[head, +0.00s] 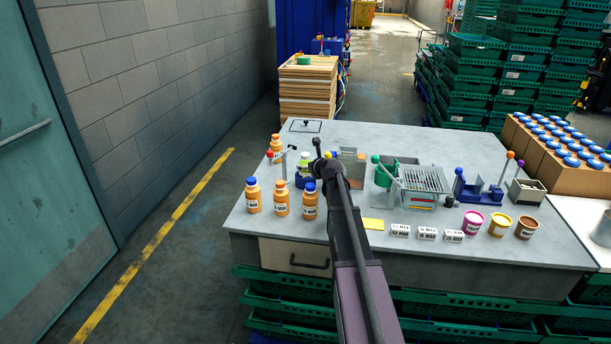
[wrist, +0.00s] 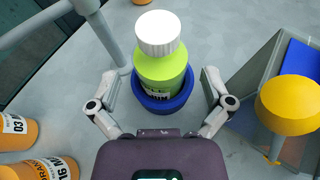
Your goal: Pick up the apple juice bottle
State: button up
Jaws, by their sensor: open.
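The apple juice bottle, light green with a white cap, stands upright in a round blue holder (wrist: 158,103). In the wrist view the bottle (wrist: 162,72) is straight ahead, between the two fingers of my gripper (wrist: 160,84). The fingers are spread apart, one on each side of the bottle and holder, with visible gaps. In the head view the bottle (head: 304,161) is partly hidden by my gripper (head: 318,166), which is beside it on the right. The bottle's lower part is inside the holder and its label is only partly seen.
Several orange bottles (head: 281,198) stand at the table's front left. A grey post with a lever (wrist: 112,45) stands close on the left. A yellow knob (wrist: 288,104) and a grey-blue fixture are on the right. Cups (head: 473,223) and label cards (head: 400,230) line the front.

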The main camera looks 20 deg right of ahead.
jog(key=shift+b+x, duration=0.4)
jog(key=shift+x, duration=0.95)
jog(key=c, duration=1.1)
jog(key=shift+r, duration=0.2)
jog(key=shift+c, duration=0.2)
notch_tip(320, 180, up, 10)
jog(key=p, duration=1)
jog(key=shift+f, duration=0.15)
